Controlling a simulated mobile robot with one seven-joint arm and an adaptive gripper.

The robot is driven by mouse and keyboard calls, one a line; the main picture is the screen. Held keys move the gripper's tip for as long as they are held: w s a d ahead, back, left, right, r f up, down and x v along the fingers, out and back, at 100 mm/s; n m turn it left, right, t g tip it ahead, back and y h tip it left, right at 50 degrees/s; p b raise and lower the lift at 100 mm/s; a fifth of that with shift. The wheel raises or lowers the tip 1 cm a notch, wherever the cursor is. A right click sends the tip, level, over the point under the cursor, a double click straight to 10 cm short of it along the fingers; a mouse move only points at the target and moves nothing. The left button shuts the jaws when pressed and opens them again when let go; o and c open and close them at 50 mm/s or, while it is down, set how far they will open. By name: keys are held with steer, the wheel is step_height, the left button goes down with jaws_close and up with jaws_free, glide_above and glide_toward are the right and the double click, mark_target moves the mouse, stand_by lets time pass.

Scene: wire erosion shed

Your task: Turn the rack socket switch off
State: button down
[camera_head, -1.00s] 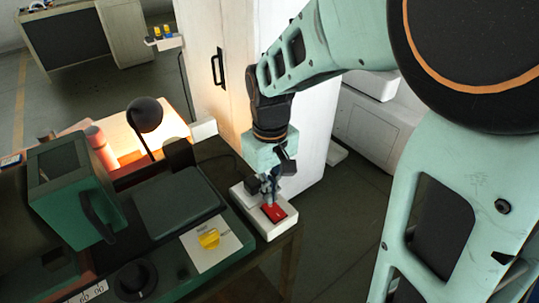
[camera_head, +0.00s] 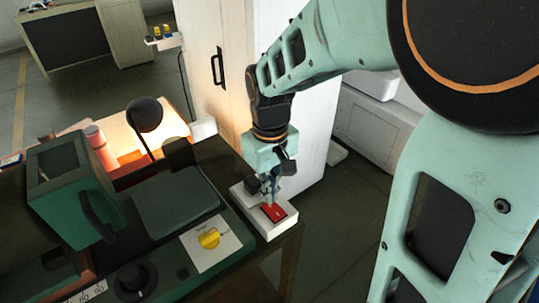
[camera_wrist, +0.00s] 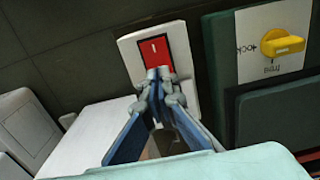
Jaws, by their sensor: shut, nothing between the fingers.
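The rack socket switch is a red rocker (camera_head: 273,212) set in a white box (camera_head: 276,229) at the corner of the dark bench. In the wrist view the red rocker (camera_wrist: 155,53) shows a light line mark on its far half, and its white plate (camera_wrist: 180,45) surrounds it. My gripper (camera_head: 270,199) is shut and empty, with its tips at the near end of the rocker. In the wrist view the closed fingertips (camera_wrist: 158,74) cover the rocker's near edge. I cannot tell whether they touch or press it.
A yellow knob (camera_head: 209,239) on a white label plate sits left of the switch box. A green machine (camera_head: 70,190) and a black lamp (camera_head: 145,114) stand further left. A white cabinet (camera_head: 215,60) rises behind my gripper. Open floor lies to the right.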

steer(key=shift+f+b, duration=0.8)
steer(key=shift+f, duration=0.25)
stand_by(0.4)
steer(key=shift+r+p, duration=2.85)
steer(key=shift+r, duration=0.8)
steer(key=shift+f, duration=0.1)
